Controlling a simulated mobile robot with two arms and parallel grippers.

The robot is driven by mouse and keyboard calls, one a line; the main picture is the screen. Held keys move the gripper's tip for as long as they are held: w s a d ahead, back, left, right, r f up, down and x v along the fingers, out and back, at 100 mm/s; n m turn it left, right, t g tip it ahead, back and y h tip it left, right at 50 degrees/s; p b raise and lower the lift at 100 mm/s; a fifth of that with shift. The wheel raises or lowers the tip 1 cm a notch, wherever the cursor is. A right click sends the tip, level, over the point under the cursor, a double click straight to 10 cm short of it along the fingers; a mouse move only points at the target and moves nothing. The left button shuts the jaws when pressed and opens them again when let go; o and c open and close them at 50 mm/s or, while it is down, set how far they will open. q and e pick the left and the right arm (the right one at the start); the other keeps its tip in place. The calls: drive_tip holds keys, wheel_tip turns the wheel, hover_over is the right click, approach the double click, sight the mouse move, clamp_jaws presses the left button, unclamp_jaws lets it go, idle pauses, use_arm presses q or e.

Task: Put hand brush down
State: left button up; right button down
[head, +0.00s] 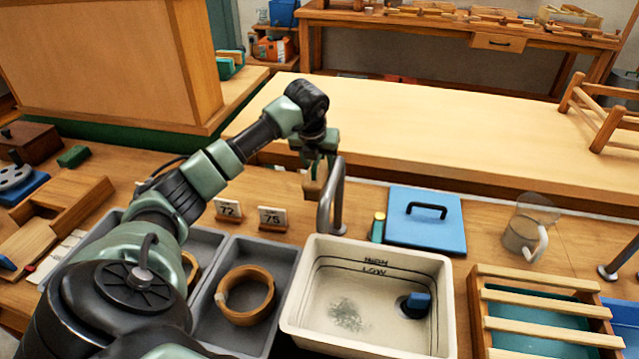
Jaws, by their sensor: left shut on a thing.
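My left gripper (317,163) is at the end of the arm that comes in from the left, above the back of the workbench, just behind the metal tap. It is shut on the hand brush (313,187), a small tan wooden piece that shows below the fingers. The gripper and the tap hide part of the brush, and I cannot tell whether it touches the bench. My right gripper is not in view.
A white basin (288,331) marked HIGH and LOW stands in front of the tap (337,195). Grey trays (290,262), one with a wooden ring (245,295), are left of it. Number cards (272,218), a blue lidded box (425,232), a clear jug (528,225) and a slatted rack (530,299) stand nearby.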

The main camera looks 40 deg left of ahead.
sight(314, 163)
use_arm(q)
wheel_tip(314, 163, down, 7)
drive_tip(key=shift+r, duration=0.1)
idle(0.3)
drive_tip(key=o, duration=1.2)
drive_tip(key=v, duration=1.2)
drive_tip(key=shift+s, duration=0.1)
